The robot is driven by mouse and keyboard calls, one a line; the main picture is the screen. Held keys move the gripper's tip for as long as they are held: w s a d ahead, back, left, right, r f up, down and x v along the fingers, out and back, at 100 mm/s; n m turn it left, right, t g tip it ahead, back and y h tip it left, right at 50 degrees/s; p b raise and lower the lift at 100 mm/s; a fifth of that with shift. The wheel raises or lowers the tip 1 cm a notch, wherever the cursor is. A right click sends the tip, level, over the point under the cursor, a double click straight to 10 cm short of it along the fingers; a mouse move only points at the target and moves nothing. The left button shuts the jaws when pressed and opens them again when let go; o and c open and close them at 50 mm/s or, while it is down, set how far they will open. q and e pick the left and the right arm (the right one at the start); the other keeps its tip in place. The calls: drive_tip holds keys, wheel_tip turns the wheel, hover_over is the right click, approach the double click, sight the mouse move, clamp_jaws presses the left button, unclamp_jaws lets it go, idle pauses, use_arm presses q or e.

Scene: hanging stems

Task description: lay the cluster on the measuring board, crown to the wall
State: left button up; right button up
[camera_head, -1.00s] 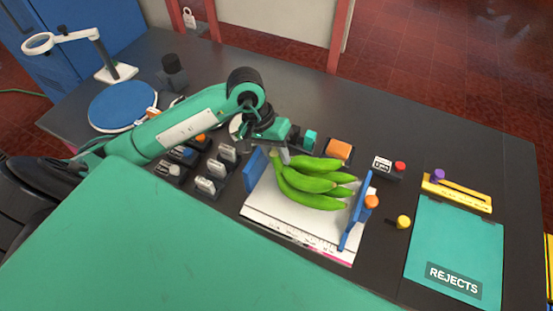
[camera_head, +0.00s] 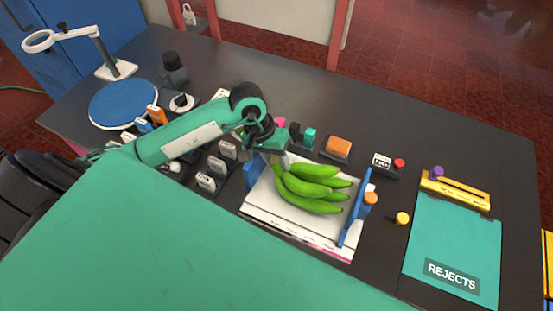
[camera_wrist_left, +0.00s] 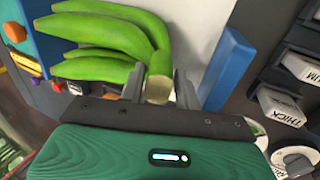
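The green banana cluster (camera_head: 308,187) lies over the white measuring board (camera_head: 270,213), fruit tips toward the right. Its crown, at the left end, is near the blue wall (camera_head: 253,169); the wrist view also shows the cluster (camera_wrist_left: 105,40) and the wall (camera_wrist_left: 227,68) with a gap between. My left gripper (camera_head: 277,160) is at the crown. In the wrist view its fingers (camera_wrist_left: 160,86) stand on either side of the cut crown, close against it. Whether the cluster's underside fully rests on the board is hard to tell. My right gripper is out of view.
A blue upright plate (camera_head: 354,212) with an orange knob stands at the board's right end. A teal rejects mat (camera_head: 455,235) and yellow gauge (camera_head: 456,190) lie farther right. Labelled blocks (camera_head: 206,182) crowd the left side. A blue disc (camera_head: 122,104) and magnifier lamp are back left.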

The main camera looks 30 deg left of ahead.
use_arm(q)
drive_tip(key=shift+o, duration=1.3)
drive_tip(key=shift+r+p, duration=0.3)
drive_tip(key=shift+p, duration=0.05)
drive_tip(key=b+v, duration=0.4)
drive_tip(key=v, duration=0.8)
drive_tip(key=shift+b, duration=0.3)
drive_tip(key=shift+f, duration=0.15)
